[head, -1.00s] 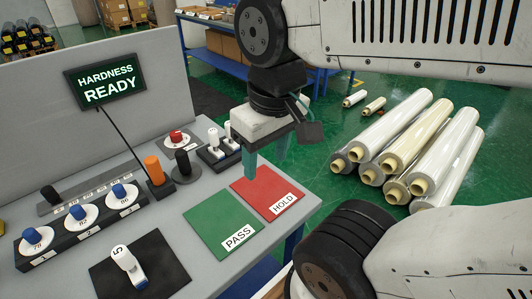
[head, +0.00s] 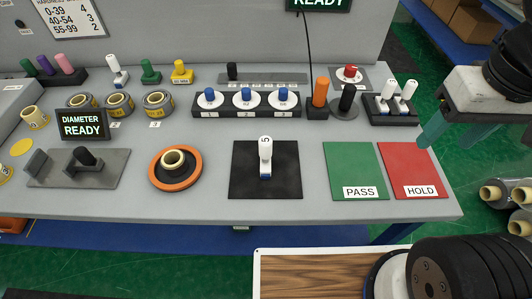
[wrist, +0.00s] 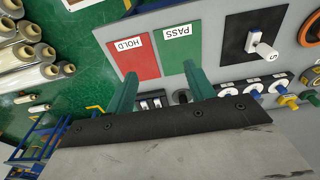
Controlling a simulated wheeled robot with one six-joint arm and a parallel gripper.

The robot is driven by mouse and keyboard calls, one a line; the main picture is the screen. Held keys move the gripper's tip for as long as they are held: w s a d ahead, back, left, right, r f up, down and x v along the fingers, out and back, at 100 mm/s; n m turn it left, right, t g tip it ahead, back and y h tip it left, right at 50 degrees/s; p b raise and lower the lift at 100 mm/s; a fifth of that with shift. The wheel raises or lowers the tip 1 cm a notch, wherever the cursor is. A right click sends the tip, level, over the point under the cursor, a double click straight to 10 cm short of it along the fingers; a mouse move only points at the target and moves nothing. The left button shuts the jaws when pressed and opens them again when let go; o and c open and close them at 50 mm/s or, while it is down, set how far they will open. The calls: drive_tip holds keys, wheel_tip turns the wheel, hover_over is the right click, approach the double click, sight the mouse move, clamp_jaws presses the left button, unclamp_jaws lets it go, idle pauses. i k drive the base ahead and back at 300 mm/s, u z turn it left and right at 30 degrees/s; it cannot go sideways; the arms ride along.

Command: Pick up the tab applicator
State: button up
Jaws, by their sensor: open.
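No readable label says which tool is the tab applicator. White-handled tools marked with dark or blue parts are a tool with a "5" (head: 265,152), upright on a black mat (head: 240,185), and a pair in a black rack (head: 388,107). A white tool (head: 117,70), a green one (head: 150,72) and a yellow one (head: 182,72) stand at the back. My gripper (head: 452,137) is open and empty, above the table's right end near the red HOLD card. The wrist view shows both green fingers apart (wrist: 160,75), with nothing between them.
The green PASS card (head: 352,165) and red HOLD card (head: 410,160) lie flat and bare. Blue-knobbed blocks (head: 246,105), an orange post (head: 319,92) and a red-knobbed dial (head: 350,74) stand behind. A "DIAMETER READY" display (head: 82,125) stands left. Wrapped rolls (wrist: 30,45) lie on the floor.

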sight(265, 143)
drive_tip(key=k, duration=1)
drive_tip(key=u, duration=1.7)
drive_tip(key=i, duration=1)
drive_tip(key=z, duration=2.25)
